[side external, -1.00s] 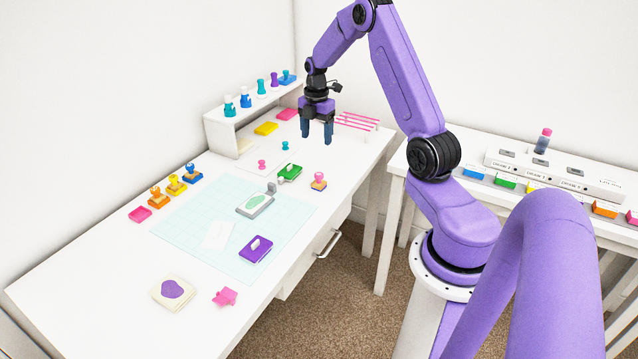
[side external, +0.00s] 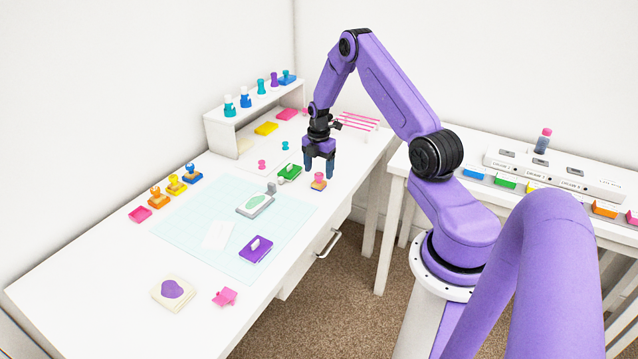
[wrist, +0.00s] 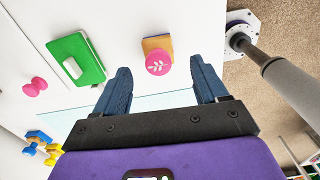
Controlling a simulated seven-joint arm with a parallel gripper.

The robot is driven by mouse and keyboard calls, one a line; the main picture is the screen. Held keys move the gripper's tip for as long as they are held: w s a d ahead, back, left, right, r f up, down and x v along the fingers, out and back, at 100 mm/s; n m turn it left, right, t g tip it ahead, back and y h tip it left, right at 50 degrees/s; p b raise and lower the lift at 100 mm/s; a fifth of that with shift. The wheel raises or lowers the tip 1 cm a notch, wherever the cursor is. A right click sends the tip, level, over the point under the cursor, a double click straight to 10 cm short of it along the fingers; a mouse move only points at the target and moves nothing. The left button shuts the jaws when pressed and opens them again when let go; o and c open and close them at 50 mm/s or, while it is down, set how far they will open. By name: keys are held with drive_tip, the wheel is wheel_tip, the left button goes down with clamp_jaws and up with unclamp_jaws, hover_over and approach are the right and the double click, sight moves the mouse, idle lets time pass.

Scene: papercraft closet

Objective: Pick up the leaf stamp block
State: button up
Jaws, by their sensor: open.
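The leaf stamp block (side external: 318,184) stands upright on the white desk near its right edge, with a pink round top and a wood-coloured base. In the wrist view, its pink top (wrist: 158,63) shows a white leaf mark, and the base is partly hidden under it. My gripper (side external: 318,172) is open and empty, with blue fingers pointing down just above the block. In the wrist view, the block appears between and slightly beyond the two fingertips of my gripper (wrist: 160,70). I see no contact.
A green stamp pad (side external: 290,172) with a white handle lies left of the block; it also shows in the wrist view (wrist: 76,58). Small pink (side external: 262,164) and teal (side external: 285,145) knobs stand nearby. A pale cutting mat (side external: 190,215) covers the desk's middle. The desk edge is close.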

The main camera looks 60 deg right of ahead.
sight(319, 174)
drive_tip(key=shift+d+f, duration=0.15)
drive_tip(key=shift+f, duration=2.35)
drive_tip(key=c, duration=1.3)
